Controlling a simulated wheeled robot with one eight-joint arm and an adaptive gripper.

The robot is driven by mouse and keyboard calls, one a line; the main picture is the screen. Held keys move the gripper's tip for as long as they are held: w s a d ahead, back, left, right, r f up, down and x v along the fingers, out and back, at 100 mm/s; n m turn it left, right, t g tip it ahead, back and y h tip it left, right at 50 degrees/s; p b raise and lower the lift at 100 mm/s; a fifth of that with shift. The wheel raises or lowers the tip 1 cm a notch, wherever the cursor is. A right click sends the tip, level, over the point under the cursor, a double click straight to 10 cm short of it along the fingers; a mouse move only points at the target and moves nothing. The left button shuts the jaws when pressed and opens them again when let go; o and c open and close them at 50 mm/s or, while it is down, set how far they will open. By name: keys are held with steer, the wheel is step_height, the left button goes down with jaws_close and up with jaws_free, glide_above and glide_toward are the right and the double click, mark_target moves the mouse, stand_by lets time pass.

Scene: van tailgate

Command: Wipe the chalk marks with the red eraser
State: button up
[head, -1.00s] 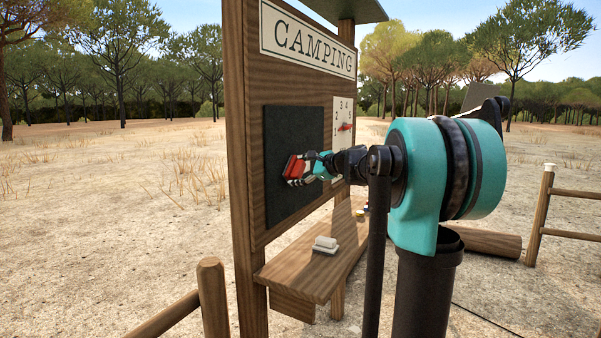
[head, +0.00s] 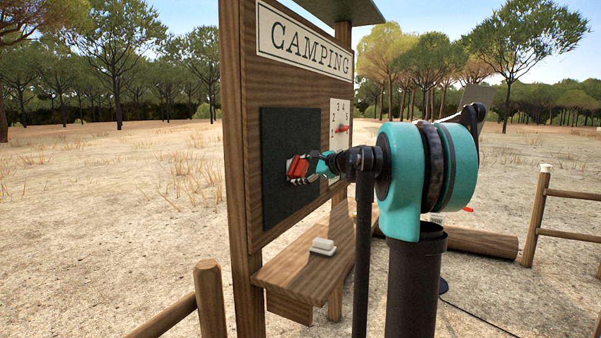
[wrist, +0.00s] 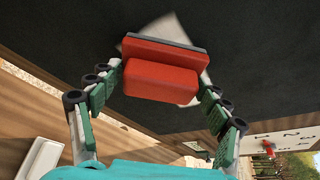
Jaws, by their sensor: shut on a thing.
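The red eraser (head: 297,167) is held by my gripper (head: 308,170) at the black chalkboard (head: 280,208). In the wrist view my gripper (wrist: 160,82) has its green-padded fingers on both sides of the eraser (wrist: 162,80). The eraser's dark pad edge faces the black board (wrist: 265,50), close to it; I cannot tell for sure whether it touches. A pale whitish chalk patch (wrist: 171,27) shows on the board behind the eraser, partly hidden by it. In the head view the chalk marks cannot be made out.
A wooden shelf (head: 290,275) juts out below the board with a white block (head: 322,246) on it. A white number panel (head: 340,118) with a red pointer is right of the board. A CAMPING sign (head: 305,42) is above. A wooden post (head: 210,300) stands at front left.

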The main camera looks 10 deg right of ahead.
mark_target(293, 172)
steer(key=w+d, duration=0.7)
steer(key=w, duration=0.3)
steer(key=shift+d, duration=0.15)
stand_by(1.1)
steer(key=shift+s, duration=0.15)
steer(key=shift+s+a, duration=1.65)
steer(key=shift+s, duration=0.6)
steer(key=shift+s+a, duration=1.7)
steer(key=shift+s, duration=0.5)
steer(key=shift+s+a, duration=1.65)
steer(key=shift+s, duration=0.6)
steer(key=shift+r, duration=0.1)
steer(key=shift+w, duration=0.1)
steer(key=w+d, duration=0.8)
steer(key=w, duration=0.3)
